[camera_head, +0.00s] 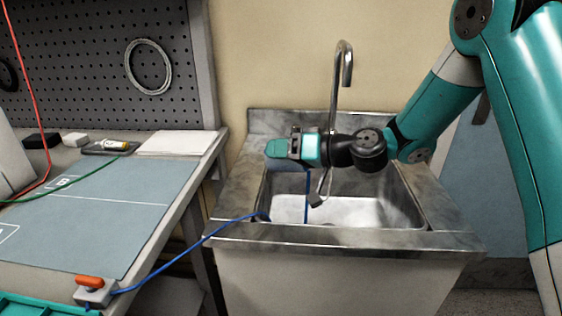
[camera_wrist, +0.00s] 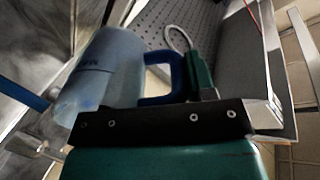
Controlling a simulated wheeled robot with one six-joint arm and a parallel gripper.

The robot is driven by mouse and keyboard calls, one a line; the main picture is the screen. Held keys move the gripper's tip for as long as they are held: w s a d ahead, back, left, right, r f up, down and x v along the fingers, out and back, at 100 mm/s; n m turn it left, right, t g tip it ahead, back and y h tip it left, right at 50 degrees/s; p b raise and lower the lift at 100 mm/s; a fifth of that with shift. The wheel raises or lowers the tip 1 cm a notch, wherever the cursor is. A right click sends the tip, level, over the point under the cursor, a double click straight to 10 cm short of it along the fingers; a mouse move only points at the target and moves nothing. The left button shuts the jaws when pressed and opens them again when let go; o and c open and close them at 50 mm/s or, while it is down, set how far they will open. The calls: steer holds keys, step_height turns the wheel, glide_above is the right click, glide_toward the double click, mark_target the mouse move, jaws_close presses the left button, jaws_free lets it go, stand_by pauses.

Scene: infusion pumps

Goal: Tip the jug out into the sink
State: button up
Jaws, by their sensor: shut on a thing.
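The jug (camera_wrist: 105,72) is a cloudy blue-grey vessel with dark lettering and a blue handle (camera_wrist: 158,86) in the wrist view. My gripper (camera_head: 284,148) is shut on the jug at its handle side and holds it above the sink basin. In the head view, the jug (camera_head: 287,164) is mostly hidden behind my gripper. The sink (camera_head: 345,238) is a metal basin, pale inside. A thin blue vertical line (camera_head: 307,200) drops below my gripper into the basin; I cannot tell whether it is liquid or tube. The jug's exact tilt and contents are unclear.
A curved faucet (camera_head: 345,65) rises behind my wrist, close to it. A blue cord (camera_head: 190,247) runs from an orange-topped clamp (camera_head: 92,286) on the left bench to the sink rim. The bench (camera_head: 125,200) stands left of the sink, with a pegboard (camera_head: 95,60) behind.

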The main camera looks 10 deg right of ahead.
steer(key=shift+s+d+r+t+y+b, duration=0.25)
steer(key=shift+d+t+y+b, duration=0.35)
steer(key=shift+b, duration=1.85)
steer(key=shift+s+d+r+t+y+b, duration=0.15)
steer(key=shift+s+d+t+y+b, duration=0.45)
steer(key=shift+b, duration=1.85)
steer(key=y+b, duration=0.1)
steer(key=b, duration=0.4)
steer(key=shift+w+a+r, duration=0.15)
steer(key=shift+w+r, duration=0.05)
steer(key=shift+s+r+b, duration=0.1)
steer(key=shift+r+b, duration=0.1)
steer(key=shift+b, duration=1)
steer(key=shift+r+p, duration=0.25)
steer(key=shift+p, duration=1.05)
steer(key=shift+w+a+p, duration=0.1)
steer(key=shift+w+p, duration=0.1)
steer(key=shift+p, duration=1)
steer(key=p, duration=0.2)
steer(key=shift+a+f+h+p, duration=0.1)
steer(key=shift+f+h+p, duration=0.2)
steer(key=shift+f, duration=0.1)
steer(key=shift+f+b, duration=0.25)
steer(key=shift+b, duration=0.9)
steer(key=shift+b, duration=1.25)
steer(key=b, duration=0.1)
steer(key=y+b, duration=0.1)
steer(key=shift+s+d+r+b, duration=0.15)
steer(key=shift+s+d+b, duration=0.1)
steer(key=shift+b, duration=0.15)
